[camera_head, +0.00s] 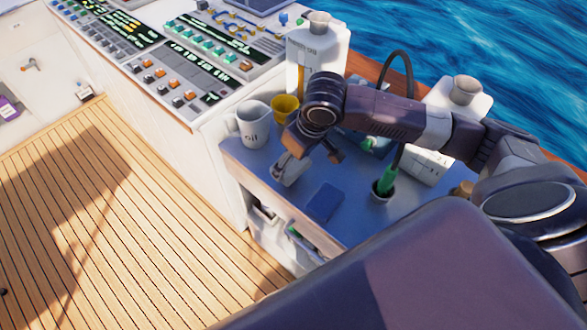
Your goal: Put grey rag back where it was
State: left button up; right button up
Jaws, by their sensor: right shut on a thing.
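My right gripper (290,165) reaches in from the right and hangs over the left part of the blue-grey worktop (345,225). It is shut on a small light-grey thing (288,175), which looks like the grey rag. My arm hides part of it, and I cannot tell whether it touches the worktop. My left gripper is not in view.
A white oil jug (252,128) and a yellow cup (285,106) stand just behind the gripper. A dark blue flat item (324,202) lies in front. White canisters (318,55) stand at the back.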

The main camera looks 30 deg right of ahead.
aim_at(295, 166)
notch_tip(295, 166, down, 4)
jog(key=shift+r, duration=0.15)
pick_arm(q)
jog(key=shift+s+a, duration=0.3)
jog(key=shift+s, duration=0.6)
pick_arm(e)
jog(key=o, duration=1.6)
jog(key=shift+f, duration=0.2)
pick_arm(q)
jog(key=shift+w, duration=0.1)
pick_arm(e)
jog(key=shift+r, duration=0.2)
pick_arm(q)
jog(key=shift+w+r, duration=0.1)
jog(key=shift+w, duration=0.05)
pick_arm(e)
jog(key=v, duration=1.2)
jog(key=shift+s, duration=0.1)
jog(key=shift+f, duration=0.15)
